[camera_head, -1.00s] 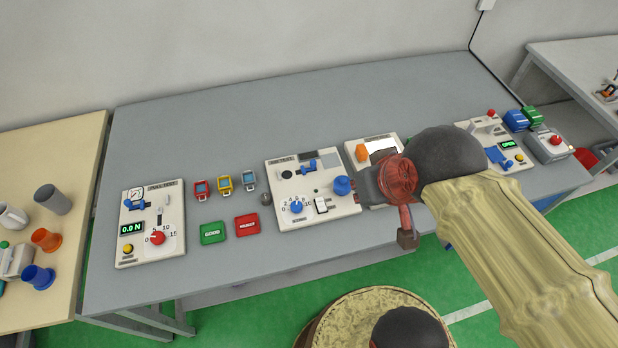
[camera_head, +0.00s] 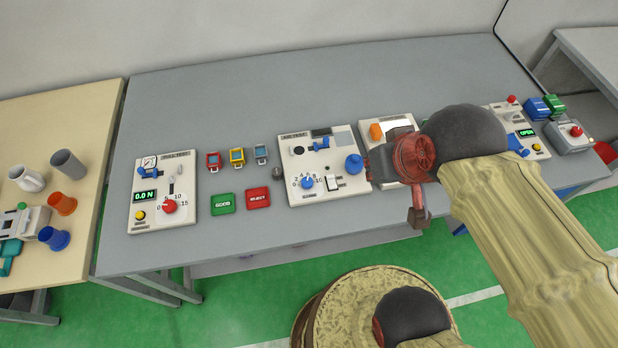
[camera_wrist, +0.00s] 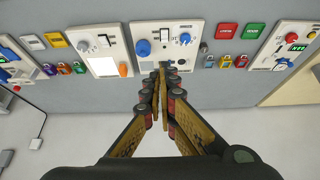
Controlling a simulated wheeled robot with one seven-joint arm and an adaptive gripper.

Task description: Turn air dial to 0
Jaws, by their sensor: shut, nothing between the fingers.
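The air dial (camera_head: 307,183) is a small blue knob with a number scale on the white AIR TEST panel (camera_head: 302,159). Its exact pointer setting is too small to read. A larger blue knob (camera_head: 354,163) sits at the panel's right edge. In the wrist view, the air dial (camera_wrist: 185,38) and the larger blue knob (camera_wrist: 143,47) lie beyond my gripper (camera_wrist: 161,67). My gripper's fingers are shut and empty, with the tips seen against the panel's edge, apart from the air dial. In the head view my wrist is right of the panel; the fingertips are hard to make out.
The PULL TEST panel (camera_head: 162,192) with a red dial is at left. Green (camera_head: 222,203) and red (camera_head: 258,197) plates and several small coloured items lie between the panels. Another white panel (camera_head: 376,132) is partly behind my arm. The table's back (camera_head: 300,80) is clear.

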